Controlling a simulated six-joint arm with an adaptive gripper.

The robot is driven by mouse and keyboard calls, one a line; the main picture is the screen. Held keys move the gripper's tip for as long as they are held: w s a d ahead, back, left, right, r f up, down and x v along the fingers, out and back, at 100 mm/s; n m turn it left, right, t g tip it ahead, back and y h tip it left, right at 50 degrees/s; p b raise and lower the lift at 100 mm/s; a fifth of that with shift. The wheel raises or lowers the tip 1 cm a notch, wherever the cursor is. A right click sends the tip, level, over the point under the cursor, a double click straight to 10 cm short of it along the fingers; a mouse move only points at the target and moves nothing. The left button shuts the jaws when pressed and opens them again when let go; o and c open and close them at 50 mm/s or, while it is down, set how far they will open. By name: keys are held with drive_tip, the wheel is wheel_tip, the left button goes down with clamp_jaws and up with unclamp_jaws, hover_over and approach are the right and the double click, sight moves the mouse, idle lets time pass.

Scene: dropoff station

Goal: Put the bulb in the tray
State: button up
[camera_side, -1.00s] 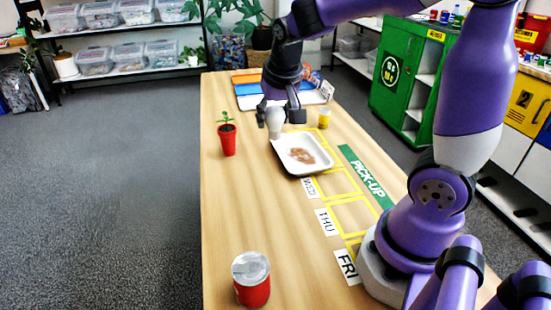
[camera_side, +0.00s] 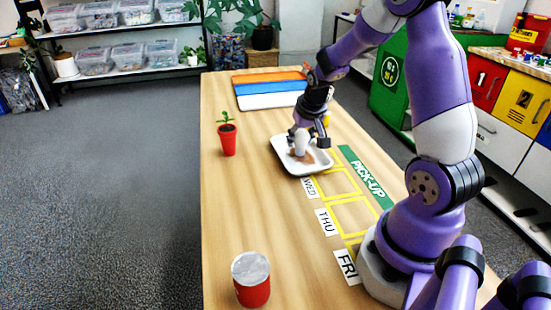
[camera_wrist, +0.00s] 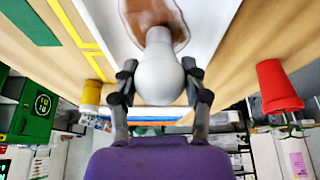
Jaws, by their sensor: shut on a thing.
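The bulb is white and rounded; in the side view the bulb (camera_side: 301,146) hangs upright between my fingers, over or in the tray. In the wrist view the bulb (camera_wrist: 160,75) fills the space between the fingertips, its narrow end toward the tray's brown patch. My gripper (camera_side: 308,140) is shut on the bulb, and it also shows in the wrist view (camera_wrist: 160,85). The white tray (camera_side: 290,168) lies on the table with a brown stain on its floor; its wall shows in the wrist view (camera_wrist: 215,22). Whether the bulb touches the tray floor I cannot tell.
A red pot with a seedling (camera_side: 228,138) stands left of the tray. A yellow can (camera_wrist: 91,97) stands near its other side. A red can (camera_side: 251,280) is at the table's near end. Yellow-taped squares (camera_side: 352,215) and a green PICK-UP sign (camera_side: 366,178) lie to the right.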

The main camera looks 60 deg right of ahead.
drive_tip(key=shift+f, duration=0.1)
drive_tip(key=o, duration=0.9)
drive_tip(key=v, duration=1.2)
drive_tip(key=s+a+r+n+y, duration=0.1)
drive_tip(key=s+a+n, duration=0.1)
drive_tip(key=a, duration=0.4)
drive_tip(key=s+a+r+n+t+y, duration=0.1)
drive_tip(key=s+a+n, duration=0.1)
drive_tip(key=a, duration=0.4)
drive_tip(key=s+a+r+n+t, duration=0.1)
drive_tip(key=s+a+n, duration=0.1)
drive_tip(key=a, duration=0.3)
drive_tip(key=shift+s+a+n+y, duration=0.3)
drive_tip(key=shift+a+n+y, duration=0.1)
drive_tip(key=shift+n, duration=0.4)
